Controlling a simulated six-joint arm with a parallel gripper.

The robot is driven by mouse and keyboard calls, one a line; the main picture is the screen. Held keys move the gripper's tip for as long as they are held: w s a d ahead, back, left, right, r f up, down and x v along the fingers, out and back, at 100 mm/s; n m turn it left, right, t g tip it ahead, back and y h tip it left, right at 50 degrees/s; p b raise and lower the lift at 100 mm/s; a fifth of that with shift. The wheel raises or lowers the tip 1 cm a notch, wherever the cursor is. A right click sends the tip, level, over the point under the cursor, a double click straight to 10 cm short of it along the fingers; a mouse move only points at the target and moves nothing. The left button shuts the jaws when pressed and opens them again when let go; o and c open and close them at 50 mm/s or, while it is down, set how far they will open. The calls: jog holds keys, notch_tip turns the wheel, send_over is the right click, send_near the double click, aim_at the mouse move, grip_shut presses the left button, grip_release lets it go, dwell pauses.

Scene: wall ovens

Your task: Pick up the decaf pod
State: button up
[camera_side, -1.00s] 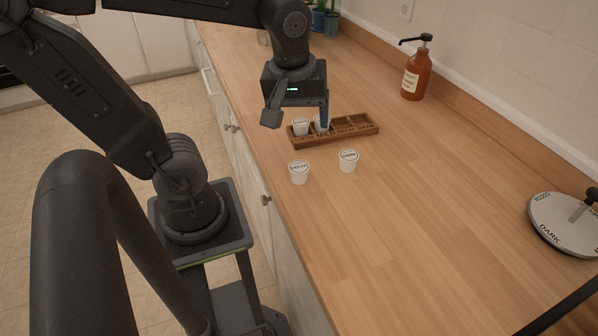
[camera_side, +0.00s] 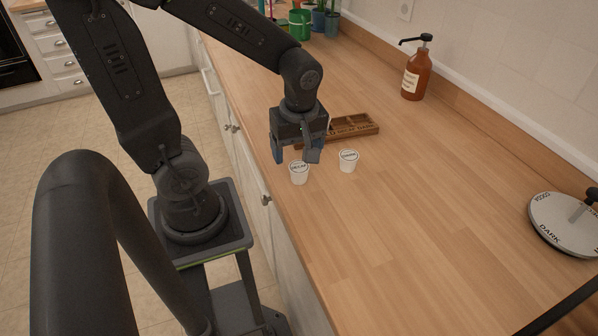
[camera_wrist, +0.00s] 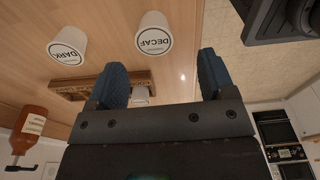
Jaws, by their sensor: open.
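The decaf pod (camera_side: 299,175) is a small white cup with "DECAF" on its lid, standing upright on the wooden counter. In the wrist view the decaf pod (camera_wrist: 154,36) lies ahead of my fingers, roughly between their lines. My gripper (camera_side: 295,155) is just above and behind the decaf pod in the side view. In the wrist view my gripper (camera_wrist: 162,80) has its blue-padded fingers spread wide with nothing held between them.
A wooden pod rack (camera_side: 352,127) sits behind, partly hidden by my gripper. A pod (camera_wrist: 140,95) shows at the rack in the wrist view. A brown pump bottle (camera_side: 416,75) stands by the wall. A round "DARK" labelled disc (camera_side: 562,226) is at right. The middle counter is clear.

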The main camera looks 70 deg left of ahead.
aim_at(299, 167)
jog(key=shift+w+a+f, duration=0.15)
jog(key=shift+w+f, duration=0.05)
jog(key=shift+f, duration=1.1)
jog(key=shift+w+a+f, duration=0.1)
jog(key=shift+w+f, duration=0.05)
jog(key=shift+f, duration=1.1)
jog(key=c, duration=1)
